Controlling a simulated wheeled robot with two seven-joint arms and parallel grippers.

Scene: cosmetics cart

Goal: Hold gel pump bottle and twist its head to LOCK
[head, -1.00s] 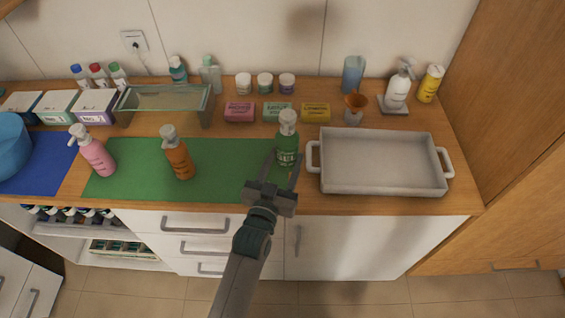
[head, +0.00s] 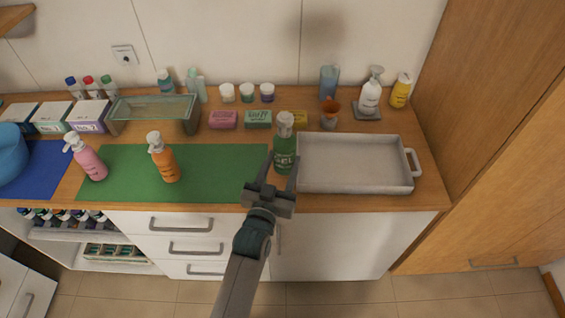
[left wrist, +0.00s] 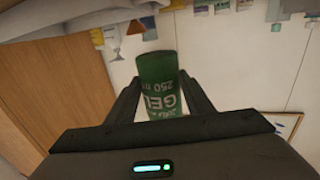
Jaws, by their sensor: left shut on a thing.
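The green gel pump bottle (head: 285,158) with its white pump head (head: 286,122) is near upright at the right end of the green mat (head: 215,185), in front of the tray's left end. My left gripper (head: 284,176) is shut on its body, with one finger on each side. In the left wrist view the bottle (left wrist: 158,85) is between the fingers, its label upside down. It looks raised off the mat. The lock mark and the head's exact turn are too small to tell. My right gripper is not in view.
An orange pump bottle (head: 165,165) and a pink one (head: 90,163) stand to the left. A grey tray (head: 408,188) is close on the right. Behind are soap boxes (head: 222,119), small jars (head: 247,92) and an orange-topped cup (head: 330,112). The mat's middle is clear.

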